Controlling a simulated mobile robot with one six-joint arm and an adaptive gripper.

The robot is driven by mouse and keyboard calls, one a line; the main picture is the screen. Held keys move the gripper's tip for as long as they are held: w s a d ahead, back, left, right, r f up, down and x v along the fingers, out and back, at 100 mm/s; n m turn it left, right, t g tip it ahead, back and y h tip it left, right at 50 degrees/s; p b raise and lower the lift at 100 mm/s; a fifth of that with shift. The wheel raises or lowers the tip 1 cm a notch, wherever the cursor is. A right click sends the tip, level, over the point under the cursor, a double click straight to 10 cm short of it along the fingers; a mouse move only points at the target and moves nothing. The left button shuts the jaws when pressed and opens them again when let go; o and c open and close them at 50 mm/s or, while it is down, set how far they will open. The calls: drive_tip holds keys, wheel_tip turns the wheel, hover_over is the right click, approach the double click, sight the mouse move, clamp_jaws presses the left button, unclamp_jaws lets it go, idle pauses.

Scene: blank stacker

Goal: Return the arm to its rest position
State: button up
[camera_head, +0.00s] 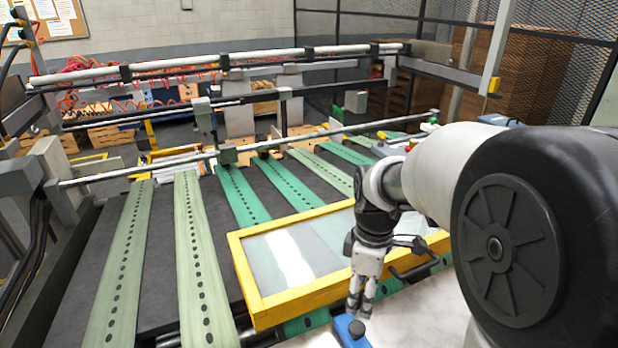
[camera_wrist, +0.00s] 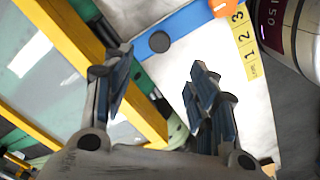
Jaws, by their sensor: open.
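My arm reaches in from the right in the head view. My gripper (camera_head: 361,306) points down beside the front edge of a yellow-framed clear panel (camera_head: 250,290), above a pale surface. In the wrist view my gripper (camera_wrist: 160,85) has its two dark fingers spread apart, with nothing between them. Under the fingers is a white surface (camera_wrist: 195,65) with a blue strip (camera_wrist: 185,22) and a dark round knob (camera_wrist: 159,41). The same knob (camera_head: 356,328) shows just below the fingertips in the head view; I cannot tell whether they touch it.
Green perforated belts (camera_head: 196,260) run across a dark bed. Metal rails (camera_head: 240,148) cross behind the panel. In the wrist view a yellow strip numbered 1, 2, 3 (camera_wrist: 243,45) and an orange piece (camera_wrist: 222,8) lie on the white surface. A mesh fence (camera_head: 560,60) stands at the back right.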

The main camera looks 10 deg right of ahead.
drive_tip(key=s+a+f+m+t+b, duration=0.1)
drive_tip(key=s+m+t+b, duration=0.1)
drive_tip(key=s+m+b, duration=0.4)
drive_tip(key=s+a+f+m+t+b, duration=0.2)
drive_tip(key=s+m+b, duration=0.4)
drive_tip(key=s, duration=0.6)
drive_tip(key=shift+a+f+t, duration=0.2)
drive_tip(key=shift+t, duration=0.1)
idle(0.5)
